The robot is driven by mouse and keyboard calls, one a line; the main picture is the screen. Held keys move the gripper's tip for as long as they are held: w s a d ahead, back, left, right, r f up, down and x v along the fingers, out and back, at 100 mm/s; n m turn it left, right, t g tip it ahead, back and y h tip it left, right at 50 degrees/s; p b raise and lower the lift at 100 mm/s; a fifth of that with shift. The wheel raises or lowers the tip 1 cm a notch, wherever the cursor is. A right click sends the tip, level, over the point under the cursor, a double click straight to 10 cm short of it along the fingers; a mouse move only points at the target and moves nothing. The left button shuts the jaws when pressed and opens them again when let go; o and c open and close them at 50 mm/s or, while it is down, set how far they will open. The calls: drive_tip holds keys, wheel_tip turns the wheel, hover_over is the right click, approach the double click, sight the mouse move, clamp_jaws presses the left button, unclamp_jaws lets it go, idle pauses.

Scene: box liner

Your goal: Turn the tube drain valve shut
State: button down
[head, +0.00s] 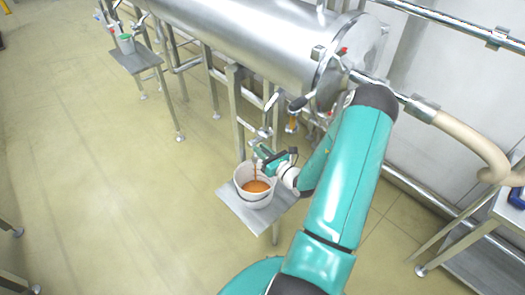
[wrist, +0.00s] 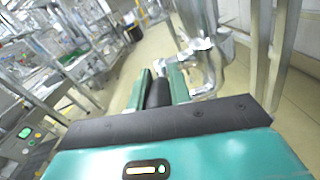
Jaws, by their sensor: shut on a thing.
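My gripper (head: 268,158) is at the drain valve below the large steel tube (head: 230,35). In the wrist view, the two green fingers of my gripper (wrist: 159,88) are shut on a dark cylindrical piece (wrist: 158,95), which looks like the valve's handle. The silver valve body (wrist: 207,65) is just right of the fingers. In the head view, the valve's pipe (head: 268,118) comes down behind my gripper. A thin orange-brown stream falls into a white bucket (head: 241,184) holding orange liquid. My gripper partly hides the valve, and the handle's angle is unclear.
The bucket stands on a small grey shelf (head: 236,212) fixed to the frame. Steel legs and pipes stand around the valve. The floor at left is clear.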

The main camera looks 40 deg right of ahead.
drive_tip(key=shift+s+f+t, duration=0.15)
drive_tip(key=shift+f+t, duration=0.5)
drive_tip(key=shift+t, duration=0.55)
drive_tip(key=c, duration=1.3)
unclamp_jaws()
drive_tip(key=v, duration=1.3)
drive_tip(key=shift+s, duration=0.4)
